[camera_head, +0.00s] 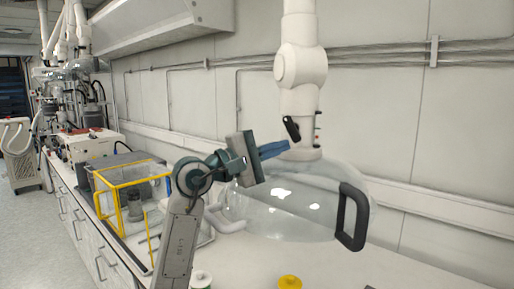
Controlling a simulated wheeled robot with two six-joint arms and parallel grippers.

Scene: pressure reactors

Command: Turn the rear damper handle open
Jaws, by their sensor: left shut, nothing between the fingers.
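A white extraction arm (301,65) hangs down at the upper middle and ends in a clear dome hood (290,205). A small black handle (291,129) sits on the left side of its lower tube, tilted with its top to the left; it looks like the damper handle. My left gripper (287,147) has its blue fingers shut, with nothing between them. The fingertips point right, just below the black handle and in front of the tube's base in the picture. I cannot tell whether they touch it. My right gripper is not in view.
The hood has a large black grip (352,217) on its right and a pale one at its left. A yellow-framed clear box (124,196) stands on the bench at left. A yellow-capped item (289,282) and a white-topped one (201,279) stand at the front.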

